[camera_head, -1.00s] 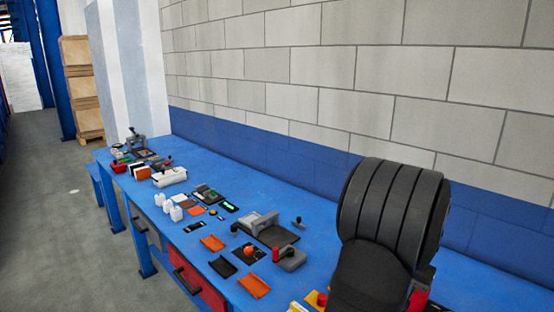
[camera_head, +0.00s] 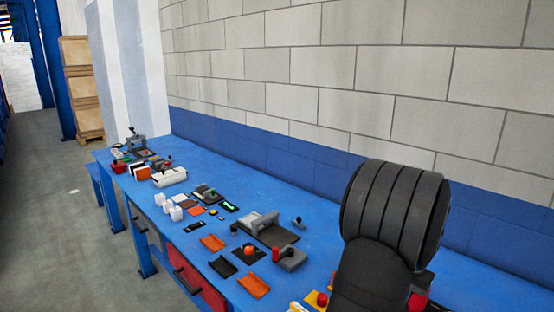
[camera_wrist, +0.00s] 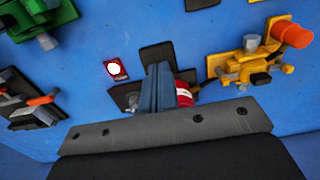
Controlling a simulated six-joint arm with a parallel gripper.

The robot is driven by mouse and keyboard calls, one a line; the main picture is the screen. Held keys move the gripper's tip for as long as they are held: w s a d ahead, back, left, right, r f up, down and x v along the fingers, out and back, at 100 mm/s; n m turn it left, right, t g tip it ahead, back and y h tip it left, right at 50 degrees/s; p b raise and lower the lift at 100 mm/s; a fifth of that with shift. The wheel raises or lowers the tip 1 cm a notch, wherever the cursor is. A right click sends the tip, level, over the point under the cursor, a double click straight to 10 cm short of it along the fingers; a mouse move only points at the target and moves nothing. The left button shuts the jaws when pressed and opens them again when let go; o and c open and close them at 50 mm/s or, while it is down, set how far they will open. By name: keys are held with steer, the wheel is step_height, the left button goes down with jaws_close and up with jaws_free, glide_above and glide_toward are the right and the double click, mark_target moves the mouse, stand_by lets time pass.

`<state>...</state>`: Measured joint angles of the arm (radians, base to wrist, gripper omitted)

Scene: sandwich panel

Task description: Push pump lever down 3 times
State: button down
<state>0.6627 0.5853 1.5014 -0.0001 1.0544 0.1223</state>
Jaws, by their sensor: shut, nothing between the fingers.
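My gripper (camera_wrist: 160,88) shows in the wrist view with its grey-blue fingers together, shut and empty. The fingers point down toward the blue bench, in front of a black-based device (camera_wrist: 126,95). A red and white cylinder (camera_wrist: 184,94) shows just right of the fingertips, partly hidden by them; whether they touch it I cannot tell. A yellow device (camera_wrist: 245,65) with an orange-red knob (camera_wrist: 292,34) lies to the right, apart from the fingers. I cannot tell for sure which part is the pump lever. In the head view, my arm hides the gripper.
The wrist view also shows a green device (camera_wrist: 40,22) at upper left, black parts with orange handles (camera_wrist: 38,101) at left and a small red tag (camera_wrist: 118,69). The head view shows a long blue bench (camera_head: 215,165) with several small fixtures, along a block wall.

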stand_by(0.4)
steer(key=shift+r, duration=3.45)
steer(key=shift+f, duration=0.1)
steer(key=shift+f, duration=3.4)
steer(key=shift+r, duration=3.5)
